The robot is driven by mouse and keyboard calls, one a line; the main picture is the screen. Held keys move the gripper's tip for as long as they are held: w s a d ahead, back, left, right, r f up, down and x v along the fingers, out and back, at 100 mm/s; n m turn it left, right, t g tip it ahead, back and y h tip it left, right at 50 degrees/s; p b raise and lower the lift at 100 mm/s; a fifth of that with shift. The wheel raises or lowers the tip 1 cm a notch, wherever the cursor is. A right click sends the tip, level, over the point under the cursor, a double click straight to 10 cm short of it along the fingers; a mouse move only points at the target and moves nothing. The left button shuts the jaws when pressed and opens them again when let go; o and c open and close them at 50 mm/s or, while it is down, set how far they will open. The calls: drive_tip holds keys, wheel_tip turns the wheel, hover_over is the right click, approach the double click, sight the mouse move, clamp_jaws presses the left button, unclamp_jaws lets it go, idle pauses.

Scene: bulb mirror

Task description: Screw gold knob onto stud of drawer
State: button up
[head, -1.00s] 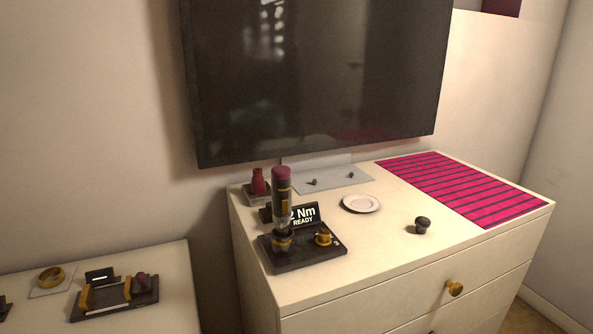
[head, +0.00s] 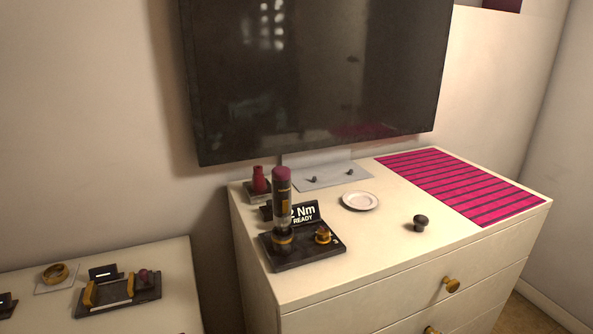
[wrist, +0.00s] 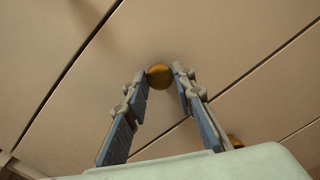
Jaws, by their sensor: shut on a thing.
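In the wrist view, the two fingers of my gripper (wrist: 160,73) close on a round gold knob (wrist: 160,77) at their tips. The knob is against or just in front of a pale drawer front (wrist: 205,50). The stud is not visible, so I cannot tell how the knob sits on it. A second gold knob (wrist: 235,141) shows at the lower right, partly hidden by my gripper's body. In the head view, one gold knob (head: 452,284) is on the upper drawer front and another (head: 431,330) is at the bottom edge. My gripper is not visible there.
On the dresser top (head: 375,245) are a dark knob (head: 421,222), a white plate (head: 360,201), a striped pink mat (head: 465,188) and an upright driver (head: 282,205) on a dark dock (head: 300,256). A side table (head: 160,310) at left holds a gold ring (head: 55,273).

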drive_tip(key=shift+d, duration=0.1)
drive_tip(key=m+p, duration=0.1)
drive_tip(key=m, duration=0.4)
idle(0.3)
drive_tip(key=o, duration=0.7)
drive_tip(key=shift+o, duration=0.2)
drive_tip(key=v, duration=0.3)
drive_tip(key=shift+o, duration=0.7)
